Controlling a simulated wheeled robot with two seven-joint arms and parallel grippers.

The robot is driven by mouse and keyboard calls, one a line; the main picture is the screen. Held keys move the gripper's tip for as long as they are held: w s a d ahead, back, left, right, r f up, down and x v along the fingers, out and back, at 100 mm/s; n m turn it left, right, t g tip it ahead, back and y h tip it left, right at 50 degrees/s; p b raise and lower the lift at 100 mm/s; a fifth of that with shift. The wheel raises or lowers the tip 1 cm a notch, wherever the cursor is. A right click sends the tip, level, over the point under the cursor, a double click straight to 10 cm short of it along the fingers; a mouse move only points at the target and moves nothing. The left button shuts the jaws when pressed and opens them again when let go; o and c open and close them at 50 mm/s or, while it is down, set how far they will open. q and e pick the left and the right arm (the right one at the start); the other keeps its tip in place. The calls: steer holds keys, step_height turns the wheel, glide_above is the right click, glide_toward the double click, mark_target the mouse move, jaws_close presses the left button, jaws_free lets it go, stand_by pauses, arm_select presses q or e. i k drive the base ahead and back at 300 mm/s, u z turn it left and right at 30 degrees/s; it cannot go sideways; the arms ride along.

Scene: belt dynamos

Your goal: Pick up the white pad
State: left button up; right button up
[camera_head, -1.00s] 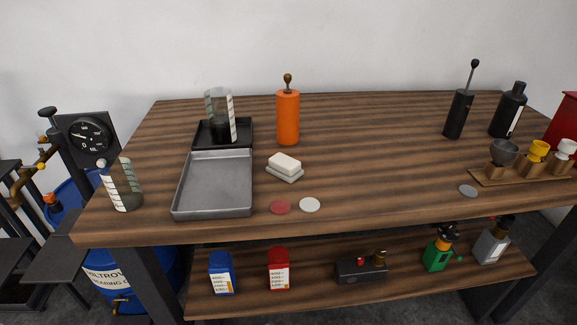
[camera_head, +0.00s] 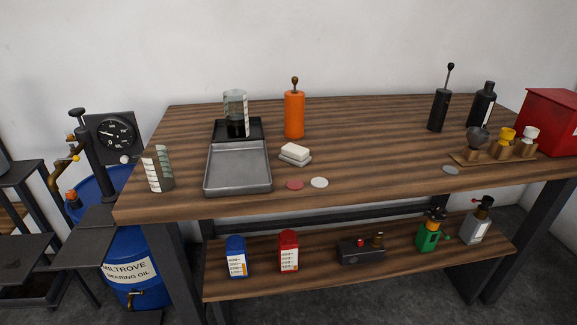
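A flat round white pad (camera_head: 319,182) lies on the wooden table near its front edge. A similar red pad (camera_head: 295,185) lies just to its left, with a small gap between them. A grey round pad (camera_head: 450,169) lies farther right near the front edge. A white block (camera_head: 295,149) rests on a grey base behind the white and red pads. Neither of my grippers is in view.
A grey metal tray (camera_head: 238,187) stands left of the pads, and an orange bottle (camera_head: 294,115) behind them. A wooden rack (camera_head: 465,159) with small cups is at the right. The table between the white pad and the grey pad is clear.

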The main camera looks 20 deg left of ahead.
mark_target(293, 153)
steer(key=z, duration=1.1)
steer(key=i, duration=1.1)
steer(key=u, duration=0.75)
